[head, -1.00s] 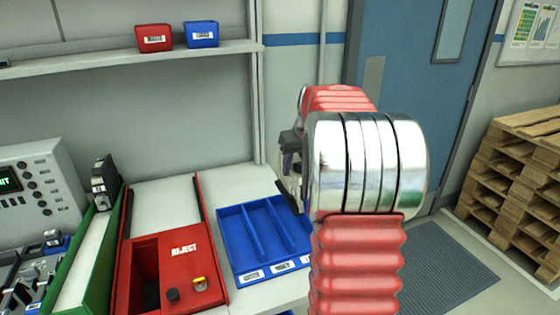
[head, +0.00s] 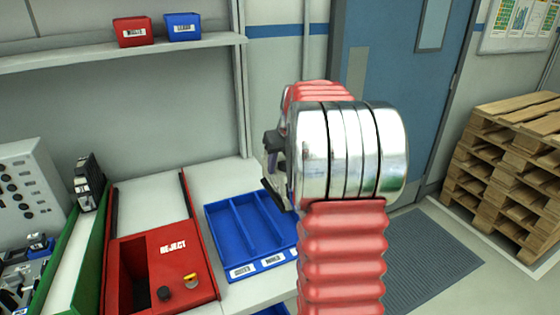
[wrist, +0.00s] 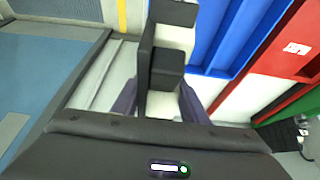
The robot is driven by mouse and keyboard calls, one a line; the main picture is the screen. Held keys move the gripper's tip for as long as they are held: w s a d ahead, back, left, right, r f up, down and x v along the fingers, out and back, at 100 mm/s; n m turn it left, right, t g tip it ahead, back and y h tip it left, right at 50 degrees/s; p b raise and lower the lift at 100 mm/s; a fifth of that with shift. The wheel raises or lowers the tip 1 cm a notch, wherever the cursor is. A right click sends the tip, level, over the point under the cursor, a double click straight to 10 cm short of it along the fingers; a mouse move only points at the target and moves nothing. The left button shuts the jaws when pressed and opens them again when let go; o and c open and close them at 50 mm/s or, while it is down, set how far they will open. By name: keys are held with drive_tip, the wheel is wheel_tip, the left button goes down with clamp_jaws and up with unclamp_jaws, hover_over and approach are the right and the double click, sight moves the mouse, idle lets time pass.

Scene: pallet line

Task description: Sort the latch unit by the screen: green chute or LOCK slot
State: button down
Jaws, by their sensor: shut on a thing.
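My gripper (wrist: 158,106) is shut on a black and white block (wrist: 168,65), which I take to be the latch unit. It sits between two dark purple fingers. In the head view my gripper (head: 274,165) is mostly hidden behind my red and silver arm, at the right of a blue divided tray (head: 222,238). The tray's front labels are too small to read surely. The green-walled chute (head: 88,250) is at the lower left, with a pale bed. The screen is out of view; only part of its grey console (head: 25,185) shows.
A red REJECT box (head: 198,268) with a dark opening stands between chute and tray. A dark upright device (head: 88,182) is at the chute's far end. Red (head: 133,32) and blue (head: 183,27) bins sit on a shelf. Wooden pallets (head: 510,160) stand right, by a floor mat (head: 425,255).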

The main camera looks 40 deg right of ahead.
drive_tip(key=shift+f, duration=4.65)
drive_tip(key=c, duration=1)
unclamp_jaws()
drive_tip(key=v, duration=1.3)
drive_tip(key=shift+s+a+r, duration=0.15)
drive_tip(key=shift+s+r, duration=0.05)
drive_tip(key=shift+r, duration=0.1)
drive_tip(key=shift+m, duration=0.3)
